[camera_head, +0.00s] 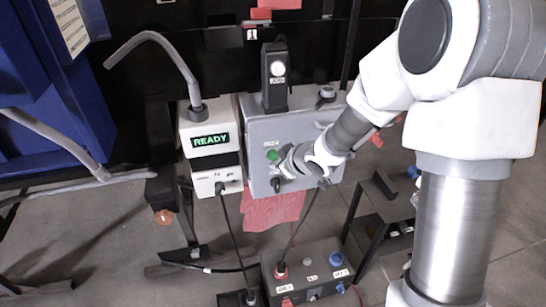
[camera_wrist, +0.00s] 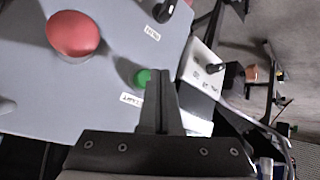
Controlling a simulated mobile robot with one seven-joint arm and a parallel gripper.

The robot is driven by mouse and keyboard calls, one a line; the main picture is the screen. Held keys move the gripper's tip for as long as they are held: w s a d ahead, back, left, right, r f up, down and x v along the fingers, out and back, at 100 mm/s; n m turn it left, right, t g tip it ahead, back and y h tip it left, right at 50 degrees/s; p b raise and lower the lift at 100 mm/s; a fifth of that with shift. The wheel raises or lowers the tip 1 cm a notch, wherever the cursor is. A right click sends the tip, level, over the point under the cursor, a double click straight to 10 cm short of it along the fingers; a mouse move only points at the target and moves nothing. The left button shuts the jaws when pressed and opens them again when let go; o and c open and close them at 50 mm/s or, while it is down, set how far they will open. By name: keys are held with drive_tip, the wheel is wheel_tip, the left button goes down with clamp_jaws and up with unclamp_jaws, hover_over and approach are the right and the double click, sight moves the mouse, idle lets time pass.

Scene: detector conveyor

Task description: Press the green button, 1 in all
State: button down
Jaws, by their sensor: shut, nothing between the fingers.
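The green button (camera_head: 272,155) is on the front of a grey control box (camera_head: 262,130). In the wrist view the green button (camera_wrist: 143,78) is small and round, with a white label below it. My gripper (camera_head: 281,160) is shut and empty, its fingertips close to the button. In the wrist view the fingertips of my gripper (camera_wrist: 160,74) reach up just right of the green button and hide its right edge. I cannot tell whether they touch it.
A large red button (camera_wrist: 75,34) and a black knob (camera_wrist: 163,10) sit on the same panel. A white box with a READY display (camera_head: 211,140) stands to the left. Below is another grey box (camera_head: 310,275) with cables. Black frame bars stand nearby.

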drive_tip(key=shift+w, duration=0.15)
drive_tip(key=shift+w+a, duration=0.15)
drive_tip(key=shift+w, duration=0.15)
drive_tip(key=shift+w+a+p, duration=0.15)
drive_tip(key=shift+w+p, duration=0.2)
drive_tip(key=shift+w, duration=0.1)
idle(0.9)
idle(0.4)
drive_tip(key=shift+s+d, duration=0.25)
drive_tip(key=shift+s, duration=0.65)
drive_tip(key=shift+s+d+b, duration=0.2)
drive_tip(key=shift+s+d, duration=0.05)
drive_tip(key=shift+s, duration=0.55)
drive_tip(key=shift+s+d+b, duration=0.2)
drive_tip(key=shift+s, duration=0.6)
drive_tip(key=shift+s+d+b, duration=0.2)
drive_tip(key=shift+s+d, duration=0.05)
drive_tip(key=shift+s, duration=0.55)
